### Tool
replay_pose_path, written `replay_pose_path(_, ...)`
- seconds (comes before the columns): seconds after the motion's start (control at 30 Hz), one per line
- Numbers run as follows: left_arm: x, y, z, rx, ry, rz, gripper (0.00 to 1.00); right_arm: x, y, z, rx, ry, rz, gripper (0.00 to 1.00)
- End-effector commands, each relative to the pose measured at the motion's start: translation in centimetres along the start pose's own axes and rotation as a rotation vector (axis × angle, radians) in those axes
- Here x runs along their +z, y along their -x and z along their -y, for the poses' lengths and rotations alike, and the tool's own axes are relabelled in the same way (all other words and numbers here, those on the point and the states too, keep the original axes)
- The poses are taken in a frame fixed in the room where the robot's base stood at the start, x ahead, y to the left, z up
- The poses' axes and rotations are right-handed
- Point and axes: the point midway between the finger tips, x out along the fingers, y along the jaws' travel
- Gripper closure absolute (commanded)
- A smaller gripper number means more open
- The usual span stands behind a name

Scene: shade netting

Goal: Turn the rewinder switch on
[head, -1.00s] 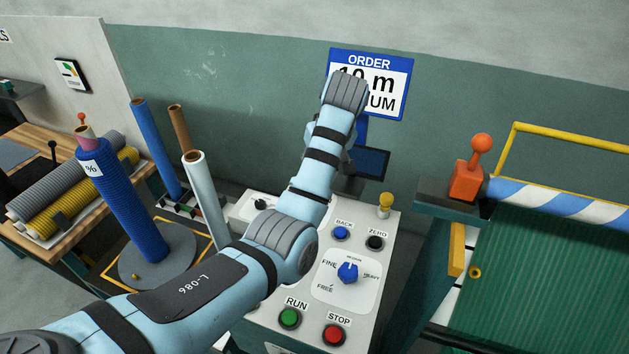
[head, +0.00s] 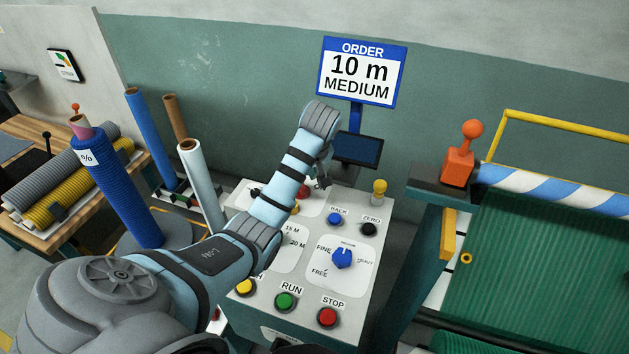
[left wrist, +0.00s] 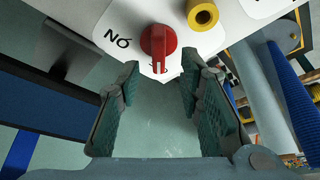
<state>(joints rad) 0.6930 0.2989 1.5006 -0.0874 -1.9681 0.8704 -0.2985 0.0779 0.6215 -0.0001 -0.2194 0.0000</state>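The red rotary switch (left wrist: 158,42) is on the white panel, beside letters that read ON upside down in the left wrist view. In the head view the switch (head: 303,191) shows partly behind my left arm, at the back of the control console (head: 345,300). My left gripper (left wrist: 160,68) is open, its two padded fingers apart and empty, with the switch ahead between the fingertips. I cannot tell whether they touch it. In the head view the gripper (head: 322,181) hangs over the console's back edge. My right gripper is not in view.
The console also carries a blue dial (head: 342,258), a green RUN button (head: 285,301) and a red STOP button (head: 327,317). A dark screen (head: 358,149) stands behind the gripper, and the blue roll (head: 118,190) is left.

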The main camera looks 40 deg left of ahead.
Motion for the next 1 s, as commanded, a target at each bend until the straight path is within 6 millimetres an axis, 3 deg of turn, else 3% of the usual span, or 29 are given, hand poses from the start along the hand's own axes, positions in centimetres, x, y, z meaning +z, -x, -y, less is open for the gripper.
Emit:
replay_pose_path(0.4,0.0,-3.9,1.1,-0.006,0.011,0.002,0.67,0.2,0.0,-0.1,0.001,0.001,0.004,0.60)
replay_pose_path(0.7,0.0,-4.3,1.1,-0.005,0.012,0.002,0.67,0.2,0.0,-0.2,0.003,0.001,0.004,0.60)
replay_pose_path(0.73,0.0,-4.3,1.1,-0.005,0.011,0.002,0.68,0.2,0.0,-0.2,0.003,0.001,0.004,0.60)
replay_pose_path(0.93,0.0,-4.2,1.1,-0.005,0.011,0.002,1.00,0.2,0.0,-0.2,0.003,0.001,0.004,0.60)
replay_pose_path(1.0,0.0,-4.2,1.1,-0.005,0.011,0.002,1.00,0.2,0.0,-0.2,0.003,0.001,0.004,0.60)
